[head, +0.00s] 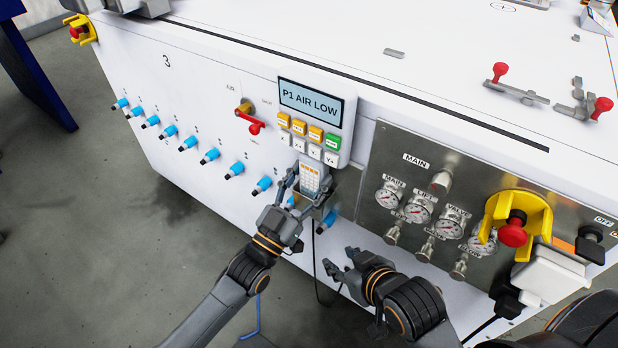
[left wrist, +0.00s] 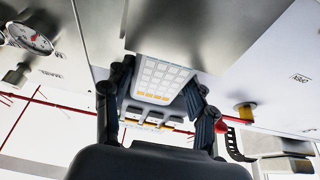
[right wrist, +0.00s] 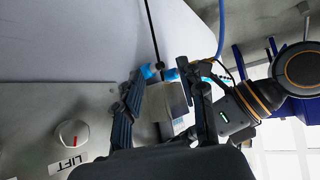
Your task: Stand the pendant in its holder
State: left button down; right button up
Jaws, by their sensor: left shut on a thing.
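The pendant (head: 311,176) is a small pale handset with a keypad of light keys. It is upright in the head view, just below the button panel, and its keypad also shows in the left wrist view (left wrist: 160,75). My left gripper (head: 308,190) is shut on it, one finger on each side. A grey metal box that looks like the holder (head: 347,188) is on the machine's front, right beside and partly behind the pendant. Whether the pendant's lower end is inside it is hidden by my gripper. My right gripper (head: 341,262) is open and empty, lower right.
The display panel (head: 310,103) reads "P1 AIR LOW" above several yellow, green and white buttons. A red-handled valve (head: 250,122) is at its left. A gauge plate (head: 430,165) with a red stop button (head: 513,232) is at right. Blue fittings (head: 209,156) stick out at left.

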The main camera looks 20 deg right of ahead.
jog(key=shift+w+a+r+t+y+b, duration=0.25)
jog(key=shift+w+a+r+t, duration=0.15)
jog(key=shift+w+r+t, duration=0.35)
jog(key=shift+w+a+r+t+y+b, duration=0.3)
jog(key=shift+w+r+t, duration=0.25)
jog(key=shift+w+r, duration=0.25)
jog(key=shift+r, duration=0.1)
jog(key=shift+w+a+r+t+b, duration=0.25)
jog(key=shift+w+r+t, duration=0.25)
jog(key=shift+r, duration=0.25)
jog(key=shift+w+a+r+t+b, duration=0.1)
jog(key=shift+w+a+r+t, duration=0.1)
jog(key=shift+w+r+t, duration=0.4)
jog(key=shift+s+r, duration=0.15)
jog(key=shift+r, duration=0.05)
